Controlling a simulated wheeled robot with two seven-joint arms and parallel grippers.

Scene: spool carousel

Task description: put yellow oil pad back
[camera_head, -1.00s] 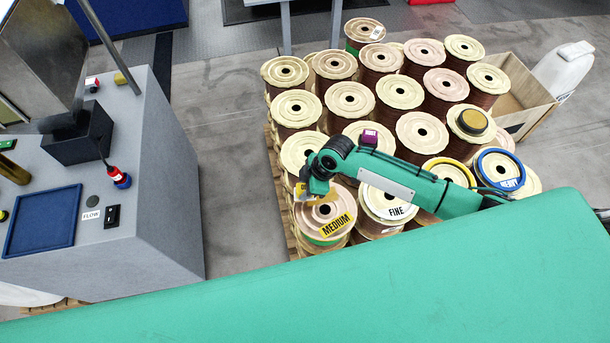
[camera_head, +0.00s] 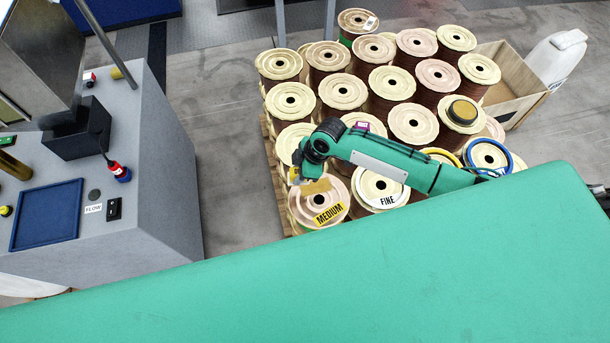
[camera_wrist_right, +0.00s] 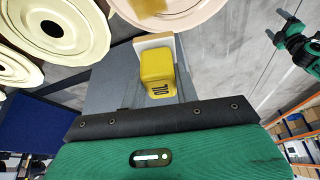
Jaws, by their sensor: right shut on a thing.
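The yellow oil pad (camera_wrist_right: 157,72) is a small yellow block with dark lettering. In the right wrist view it sits at the jaws of my right gripper (camera_wrist_right: 156,62), which is shut on it. In the head view my right gripper (camera_head: 314,188) hangs over the spool labelled MEDIUM (camera_head: 318,211), near the front left corner of the spools. The pad is hard to make out there. My left gripper (camera_wrist_right: 277,25) shows small at the right of the wrist view, with its fingers apart and nothing seen between them.
A grey console (camera_head: 150,165) stands at the left with a blue tray (camera_head: 75,190), a black box (camera_head: 72,143) and small red and yellow pieces. Bare floor (camera_head: 232,150) separates it from the spools. A cardboard box (camera_head: 527,88) and white jug (camera_head: 562,52) stand at the back right.

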